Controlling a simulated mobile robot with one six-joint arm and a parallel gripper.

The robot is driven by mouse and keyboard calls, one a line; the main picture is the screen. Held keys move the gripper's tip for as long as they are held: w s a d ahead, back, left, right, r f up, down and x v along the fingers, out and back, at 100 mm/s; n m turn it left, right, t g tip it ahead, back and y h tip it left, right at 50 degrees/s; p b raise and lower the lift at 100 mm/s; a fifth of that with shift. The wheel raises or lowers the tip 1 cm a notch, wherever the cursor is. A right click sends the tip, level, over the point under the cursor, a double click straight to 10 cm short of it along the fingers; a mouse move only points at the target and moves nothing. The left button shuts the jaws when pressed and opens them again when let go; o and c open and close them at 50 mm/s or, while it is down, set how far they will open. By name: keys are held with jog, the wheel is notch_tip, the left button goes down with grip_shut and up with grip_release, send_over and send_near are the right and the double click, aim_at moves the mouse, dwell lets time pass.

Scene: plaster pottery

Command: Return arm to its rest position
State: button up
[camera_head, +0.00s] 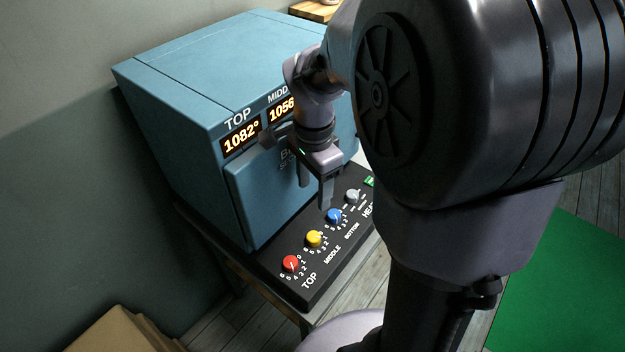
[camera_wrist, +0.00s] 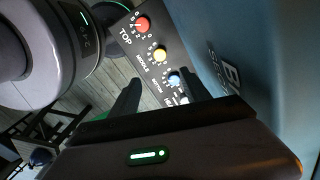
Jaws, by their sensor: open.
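My gripper (camera_head: 314,190) is open and empty. In the head view it hangs in front of the blue kiln (camera_head: 185,90), above the black control panel (camera_head: 310,285). The panel has a red knob (camera_head: 290,263), a yellow knob (camera_head: 314,238), a blue knob (camera_head: 335,215) and a grey knob (camera_head: 352,195). In the wrist view the fingers (camera_wrist: 160,98) reach toward the panel, with the red knob (camera_wrist: 142,25) and yellow knob (camera_wrist: 159,54) beyond them. The fingertips appear apart from the knobs. My arm hides the right part of the kiln.
The kiln door (camera_head: 265,190) is close behind my gripper and looks shut. Displays read 1082° (camera_head: 241,136) and 1056 (camera_head: 282,108). A cardboard-coloured stack (camera_head: 120,335) stands at the lower left. A green mat (camera_head: 570,285) lies on the floor at the right.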

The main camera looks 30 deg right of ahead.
dwell(0.3)
jog(key=s+a+r+n+t+y+b, duration=0.1)
jog(key=s+a+r+n+t+b, duration=0.1)
jog(key=s+a+n, duration=0.4)
jog(key=s+a+r+n+t+y+b, duration=0.1)
jog(key=s+a+r+n+t+b, duration=0.1)
jog(key=s+a+n, duration=0.4)
jog(key=shift+a+r+n+t, duration=0.2)
jog(key=shift+a+n+t, duration=0.4)
jog(key=shift+a+t, duration=0.5)
jog(key=shift+w, duration=0.1)
